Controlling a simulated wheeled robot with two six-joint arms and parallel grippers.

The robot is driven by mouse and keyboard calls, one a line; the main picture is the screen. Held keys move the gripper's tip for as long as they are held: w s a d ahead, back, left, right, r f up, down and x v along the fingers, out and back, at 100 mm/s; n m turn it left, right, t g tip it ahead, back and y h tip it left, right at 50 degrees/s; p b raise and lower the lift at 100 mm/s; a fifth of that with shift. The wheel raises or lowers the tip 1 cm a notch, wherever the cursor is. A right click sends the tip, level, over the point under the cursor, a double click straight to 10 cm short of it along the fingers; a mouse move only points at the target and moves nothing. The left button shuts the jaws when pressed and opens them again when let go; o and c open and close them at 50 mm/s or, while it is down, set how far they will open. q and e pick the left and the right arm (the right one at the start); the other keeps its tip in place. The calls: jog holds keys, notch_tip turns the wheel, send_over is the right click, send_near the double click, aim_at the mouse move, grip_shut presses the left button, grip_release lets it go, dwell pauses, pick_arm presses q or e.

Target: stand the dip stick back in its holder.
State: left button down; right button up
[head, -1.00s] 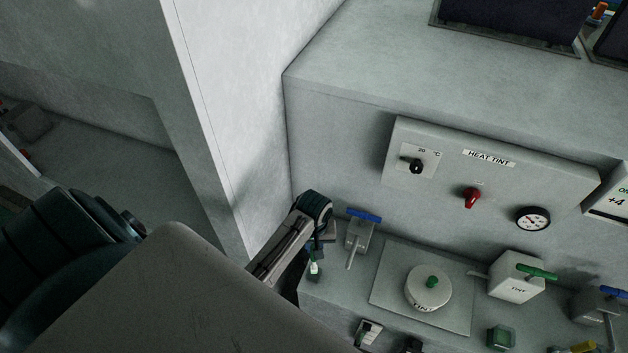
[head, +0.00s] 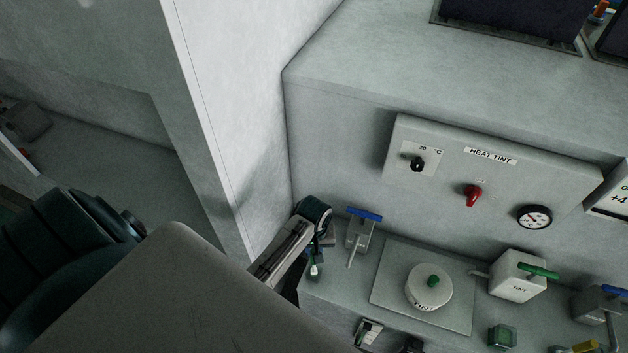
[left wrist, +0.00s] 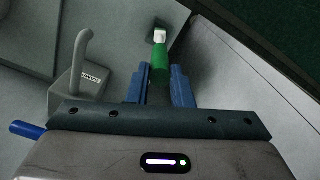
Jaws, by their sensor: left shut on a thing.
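My left gripper (left wrist: 157,88) is shut on the dip stick (left wrist: 159,62), seen between its blue fingers in the left wrist view. The stick shows a green length and a white end piece (left wrist: 160,35) pointing away from the gripper. In the head view my left gripper (head: 318,258) is low beside the wall corner, partly hidden by my own arm. A small white and green bit of the stick (head: 314,269) shows there. I cannot make out the holder for certain in either view. My right gripper is not in view.
A blue-handled tap (head: 359,233) stands just right of the gripper; its spout (left wrist: 84,60) is at left in the wrist view. A round lidded tint pot (head: 429,288) and a green-handled tint box (head: 517,277) stand farther right. A white wall (head: 235,100) rises at left.

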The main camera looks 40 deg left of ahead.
pick_arm(q)
jog(key=shift+f, duration=0.5)
jog(key=c, duration=1.2)
grip_release()
jog(key=shift+r, duration=0.45)
notch_tip(320, 180, up, 10)
jog(key=shift+f+b, duration=0.1)
jog(key=shift+b, duration=1.15)
